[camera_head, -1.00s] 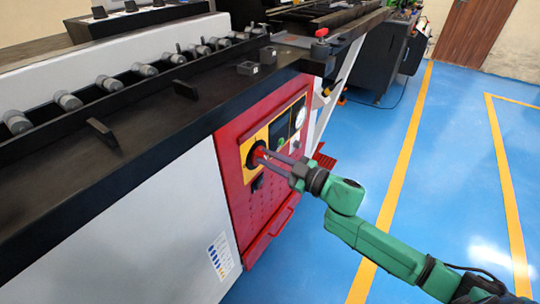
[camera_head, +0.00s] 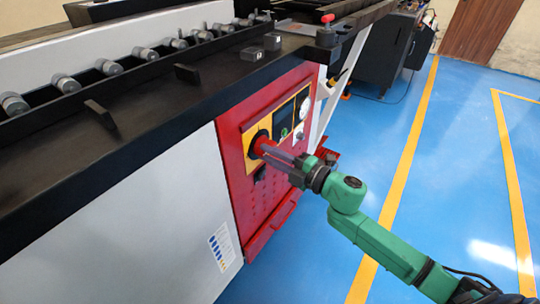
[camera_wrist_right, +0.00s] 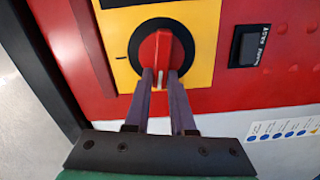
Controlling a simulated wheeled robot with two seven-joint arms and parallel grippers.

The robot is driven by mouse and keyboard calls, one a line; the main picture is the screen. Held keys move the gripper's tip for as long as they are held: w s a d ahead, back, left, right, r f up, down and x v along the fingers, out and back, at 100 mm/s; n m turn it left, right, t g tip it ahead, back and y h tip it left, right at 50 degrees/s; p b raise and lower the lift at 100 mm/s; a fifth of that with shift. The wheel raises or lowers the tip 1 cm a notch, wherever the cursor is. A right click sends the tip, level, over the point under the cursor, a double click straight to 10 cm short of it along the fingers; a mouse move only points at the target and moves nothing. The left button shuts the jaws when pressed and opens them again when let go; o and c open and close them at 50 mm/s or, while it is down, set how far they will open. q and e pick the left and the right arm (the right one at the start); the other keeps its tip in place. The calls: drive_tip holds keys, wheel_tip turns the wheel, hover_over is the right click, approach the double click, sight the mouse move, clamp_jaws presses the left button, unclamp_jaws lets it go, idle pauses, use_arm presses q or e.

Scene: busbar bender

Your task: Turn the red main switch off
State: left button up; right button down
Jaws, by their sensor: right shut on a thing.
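The red main switch (camera_wrist_right: 157,50) is a rotary knob on a black round base, set in a yellow plate (camera_wrist_right: 203,45) on the machine's red panel. In the wrist view its white mark points down, between my fingers. In the head view the switch (camera_head: 262,145) is at the panel's upper left, partly hidden by the fingers. My right gripper (camera_wrist_right: 159,78) is shut on the lower part of the knob; it reaches in from the right in the head view (camera_head: 270,153). My left gripper is not in view.
A black rocker switch (camera_wrist_right: 250,45) sits right of the yellow plate in the wrist view. A round gauge (camera_head: 304,108) is on the panel's upper right. The dark machine table (camera_head: 150,150) overhangs above. Blue floor (camera_head: 440,180) to the right is clear.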

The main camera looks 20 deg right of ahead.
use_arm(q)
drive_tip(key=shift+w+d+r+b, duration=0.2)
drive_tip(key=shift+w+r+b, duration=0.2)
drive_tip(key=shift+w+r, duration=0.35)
use_arm(e)
drive_tip(key=shift+f+n, duration=0.3)
drive_tip(key=shift+n, duration=0.8)
drive_tip(key=c, duration=0.8)
unclamp_jaws()
drive_tip(key=shift+o, duration=0.2)
drive_tip(key=shift+s, duration=0.1)
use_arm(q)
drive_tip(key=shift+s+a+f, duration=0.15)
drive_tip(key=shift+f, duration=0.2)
use_arm(e)
drive_tip(key=v, duration=1.4)
drive_tip(key=shift+s, duration=0.2)
drive_tip(key=shift+d, duration=0.15)
